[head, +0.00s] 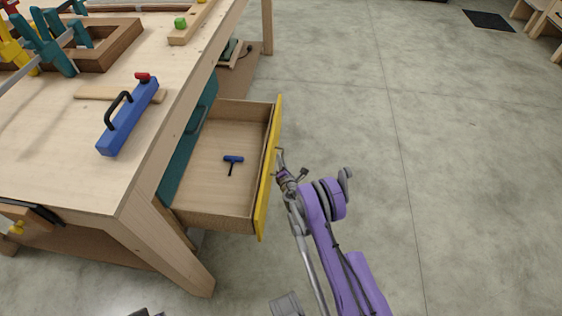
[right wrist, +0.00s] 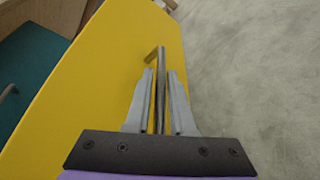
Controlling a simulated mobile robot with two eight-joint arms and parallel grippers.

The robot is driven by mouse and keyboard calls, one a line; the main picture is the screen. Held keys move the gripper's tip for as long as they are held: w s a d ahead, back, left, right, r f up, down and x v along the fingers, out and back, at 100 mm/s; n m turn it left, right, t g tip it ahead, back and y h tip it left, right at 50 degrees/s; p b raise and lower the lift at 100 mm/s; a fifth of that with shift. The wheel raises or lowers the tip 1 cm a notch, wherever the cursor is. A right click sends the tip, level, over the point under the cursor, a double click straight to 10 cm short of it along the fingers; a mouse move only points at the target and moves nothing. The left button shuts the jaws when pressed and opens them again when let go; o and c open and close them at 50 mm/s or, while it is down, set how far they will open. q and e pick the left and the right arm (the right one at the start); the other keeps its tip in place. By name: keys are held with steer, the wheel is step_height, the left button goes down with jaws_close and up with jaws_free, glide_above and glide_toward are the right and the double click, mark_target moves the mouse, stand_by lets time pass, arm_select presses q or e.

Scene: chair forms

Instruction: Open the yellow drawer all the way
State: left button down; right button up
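The yellow drawer (head: 268,170) stands pulled well out from under the workbench; its inside shows wood walls and floor. Its yellow front also fills the left of the right wrist view (right wrist: 110,80). My right gripper (head: 284,172) is at the outer face of the drawer front. In the right wrist view, its two fingers (right wrist: 160,100) lie on either side of the metal bar handle (right wrist: 160,65), close against it. Any small gap between fingers and bar is hard to judge. My left gripper does not show clearly in either view.
A blue T-handled tool (head: 233,160) lies in the drawer. The workbench (head: 60,165) holds a blue tool with a black handle (head: 128,115), clamps (head: 45,40) and a wooden frame (head: 115,40). The concrete floor (head: 450,180) right of the drawer is clear.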

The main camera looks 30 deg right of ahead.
steer(key=shift+o, duration=1.4)
steer(key=shift+s+a+r, duration=0.1)
steer(key=shift+s, duration=0.25)
steer(key=b+v, duration=0.4)
steer(key=v, duration=0.6)
